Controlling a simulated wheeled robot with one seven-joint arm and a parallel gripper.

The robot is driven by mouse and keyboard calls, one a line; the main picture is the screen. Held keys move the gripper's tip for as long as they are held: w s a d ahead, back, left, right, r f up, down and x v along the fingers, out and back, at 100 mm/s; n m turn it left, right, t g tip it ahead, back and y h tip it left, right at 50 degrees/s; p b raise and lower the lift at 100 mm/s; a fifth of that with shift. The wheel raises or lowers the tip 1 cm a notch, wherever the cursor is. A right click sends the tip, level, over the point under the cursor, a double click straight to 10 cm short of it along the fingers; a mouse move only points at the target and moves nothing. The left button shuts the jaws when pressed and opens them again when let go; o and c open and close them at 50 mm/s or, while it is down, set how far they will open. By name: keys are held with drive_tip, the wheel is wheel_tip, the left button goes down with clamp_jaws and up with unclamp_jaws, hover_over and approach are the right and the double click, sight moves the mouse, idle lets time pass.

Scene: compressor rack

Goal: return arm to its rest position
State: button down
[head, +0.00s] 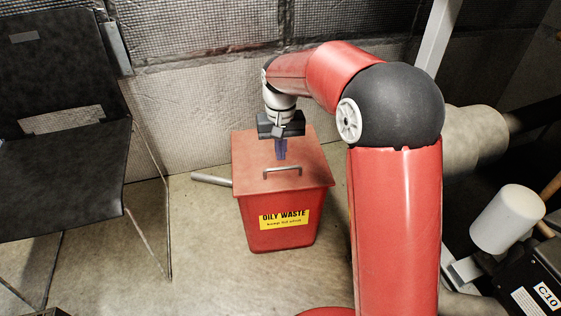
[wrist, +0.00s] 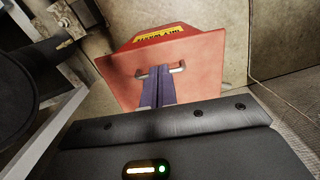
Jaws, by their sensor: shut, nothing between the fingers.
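My gripper (head: 281,153) hangs pointing down over the back part of the red oily waste bin's lid (head: 312,160). Its two bluish fingers are together with nothing between them. In the wrist view the fingertips (wrist: 156,82) appear in front of the lid's metal handle (wrist: 160,71). In the head view the handle (head: 282,171) lies just below the fingertips; I cannot tell whether they touch the lid. The bin (head: 275,228) stands upright with its lid on and a yellow label on its front. My red arm arches over from the right.
A black chair (head: 65,180) stands at the left. A grey pipe (head: 211,180) lies on the floor behind the bin. A quilted wall (head: 185,110) is behind. Pipes, a white cylinder (head: 507,218) and a black unit (head: 530,290) crowd the right.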

drive_tip(key=s+d+r+t, duration=0.3)
drive_tip(key=s+d+r, duration=0.6)
drive_tip(key=s+r, duration=0.3)
drive_tip(key=s+d+f+t, duration=0.1)
drive_tip(key=s+d, duration=0.1)
drive_tip(key=s, duration=0.5)
drive_tip(key=s+d+f+m+t, duration=0.1)
drive_tip(key=s+d+t, duration=0.1)
drive_tip(key=s, duration=0.6)
drive_tip(key=shift+s+d+m+p, duration=0.15)
drive_tip(key=shift+d+m+p, duration=0.25)
drive_tip(key=shift+d, duration=0.3)
drive_tip(key=shift+f, duration=0.1)
